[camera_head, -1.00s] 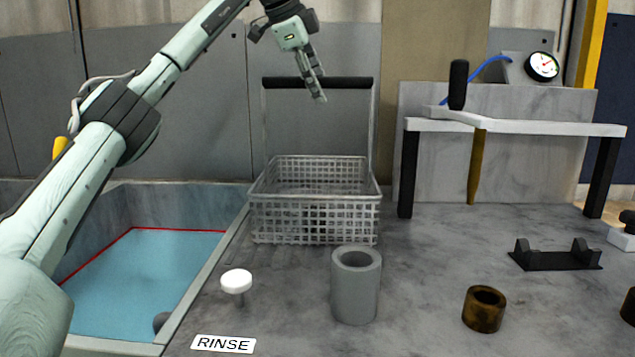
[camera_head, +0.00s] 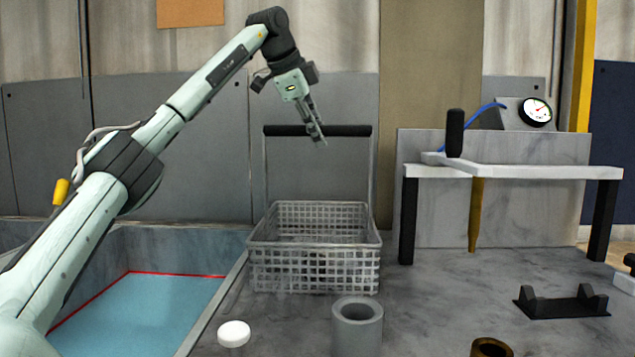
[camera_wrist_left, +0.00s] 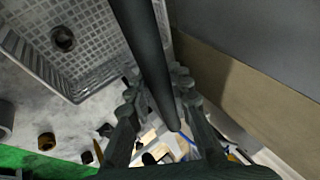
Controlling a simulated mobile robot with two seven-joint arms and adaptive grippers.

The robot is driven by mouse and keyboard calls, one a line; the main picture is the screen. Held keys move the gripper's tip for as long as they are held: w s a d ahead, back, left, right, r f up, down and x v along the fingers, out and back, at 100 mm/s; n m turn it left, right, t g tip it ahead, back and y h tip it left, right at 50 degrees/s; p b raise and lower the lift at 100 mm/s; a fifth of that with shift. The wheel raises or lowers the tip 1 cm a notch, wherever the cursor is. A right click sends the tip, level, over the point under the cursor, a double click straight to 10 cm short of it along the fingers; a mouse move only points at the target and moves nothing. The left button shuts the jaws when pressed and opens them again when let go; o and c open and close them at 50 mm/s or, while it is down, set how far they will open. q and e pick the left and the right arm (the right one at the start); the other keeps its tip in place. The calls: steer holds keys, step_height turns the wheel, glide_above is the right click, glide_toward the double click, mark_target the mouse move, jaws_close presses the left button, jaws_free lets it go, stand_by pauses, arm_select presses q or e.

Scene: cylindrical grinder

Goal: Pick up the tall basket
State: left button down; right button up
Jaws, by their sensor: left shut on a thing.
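The tall basket (camera_head: 314,265) is a grey wire-mesh basket on the grey worktop, upright, beside the basin. Two thin uprights rise from it to a dark horizontal handle bar (camera_head: 350,131). My left gripper (camera_head: 317,132) reaches down from above, its fingers at the middle of the bar. In the left wrist view the handle bar (camera_wrist_left: 150,60) runs between the fingers of my left gripper (camera_wrist_left: 160,110), which is shut on it. The basket's mesh (camera_wrist_left: 90,40) shows at the upper left there, with a dark round thing (camera_wrist_left: 63,38) over its floor. My right gripper is out of view.
A basin with blue liquid (camera_head: 140,310) lies left of the basket. A white cap (camera_head: 234,333), a grey hollow cylinder (camera_head: 357,325) and a brown ring (camera_head: 491,348) stand in front. A white stand (camera_head: 540,171) and black bracket (camera_head: 562,303) are at right.

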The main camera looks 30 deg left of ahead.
arm_select(q)
steer(key=shift+r, duration=0.25)
steer(key=shift+d+r, duration=0.1)
steer(key=shift+r, duration=1.7)
steer(key=s+a+r, duration=0.7)
steer(key=a, duration=0.2)
steer(key=shift+s+r, duration=0.3)
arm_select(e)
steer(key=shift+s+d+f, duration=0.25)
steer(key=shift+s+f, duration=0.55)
